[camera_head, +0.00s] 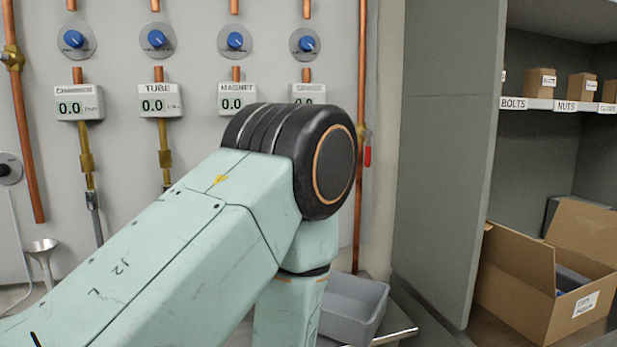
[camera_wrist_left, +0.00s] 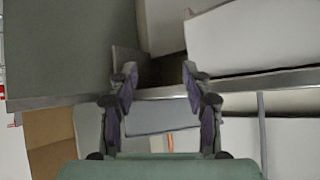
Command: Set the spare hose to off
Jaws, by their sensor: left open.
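Blue knobs sit in a row on the wall in the head view: the far left knob (camera_head: 74,39), the knob above TUBE (camera_head: 156,39), the knob above MAGNET (camera_head: 235,41) and the far right knob (camera_head: 306,44). Below them are white displays reading 0.0. The far right display (camera_head: 306,92) is partly hidden by my left arm and its label is unreadable. I cannot tell which line is the spare hose. My left gripper (camera_wrist_left: 160,76) shows in the wrist view, open, with nothing between its fingertips. The head view does not show it. My right gripper is not in view.
A grey bin (camera_head: 353,306) stands on the bench beyond my left arm. A tall grey cabinet panel (camera_head: 440,150) is to its right. An open cardboard box (camera_head: 520,285) and labelled shelves (camera_head: 560,104) stand further right. A red-handled valve (camera_head: 367,152) hangs by a copper pipe.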

